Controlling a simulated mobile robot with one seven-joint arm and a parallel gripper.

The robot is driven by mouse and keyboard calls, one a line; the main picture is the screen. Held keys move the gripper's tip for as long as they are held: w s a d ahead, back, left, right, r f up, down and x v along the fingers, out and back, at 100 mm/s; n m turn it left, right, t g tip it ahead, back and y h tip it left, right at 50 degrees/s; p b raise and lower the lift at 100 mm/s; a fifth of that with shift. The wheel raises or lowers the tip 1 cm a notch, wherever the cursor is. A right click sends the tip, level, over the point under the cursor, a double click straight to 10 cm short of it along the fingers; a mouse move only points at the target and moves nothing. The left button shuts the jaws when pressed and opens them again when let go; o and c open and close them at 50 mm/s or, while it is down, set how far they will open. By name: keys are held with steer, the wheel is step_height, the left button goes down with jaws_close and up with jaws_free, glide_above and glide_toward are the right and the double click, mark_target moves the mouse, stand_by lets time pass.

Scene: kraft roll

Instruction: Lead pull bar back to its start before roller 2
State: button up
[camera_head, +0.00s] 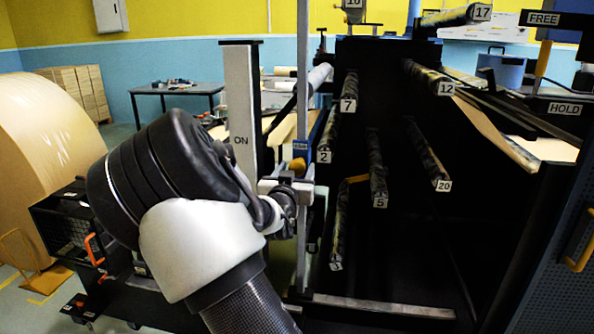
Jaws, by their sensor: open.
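My arm reaches in from the bottom centre, and its dark wrist covers much of the left middle. My gripper (285,188) is open, beside the upright metal rail (303,90) at the machine's left side. Roller 2 (328,133) runs back just right of the rail, with its number plate at its near end. A small blue block with orange parts (299,164) sits on the rail just above the gripper. I cannot clearly pick out the pull bar; the gripper and wrist may hide part of it.
Roller 7 (349,92), roller 5 (377,170), roller 20 (428,155) and roller 12 (428,76) stick out of the dark frame. A grey "ON" post (239,100) stands close left of the gripper. A large kraft roll (40,160) stands at left.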

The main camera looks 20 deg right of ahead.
steer(key=shift+w+d, duration=0.4)
steer(key=shift+w, duration=0.2)
jaws_close()
steer(key=shift+f+b, duration=0.5)
steer(key=shift+b, duration=0.15)
steer(key=shift+r, duration=0.15)
jaws_free()
steer(key=p+v, duration=0.2)
steer(key=v, duration=1.5)
steer(key=shift+s+a, duration=0.2)
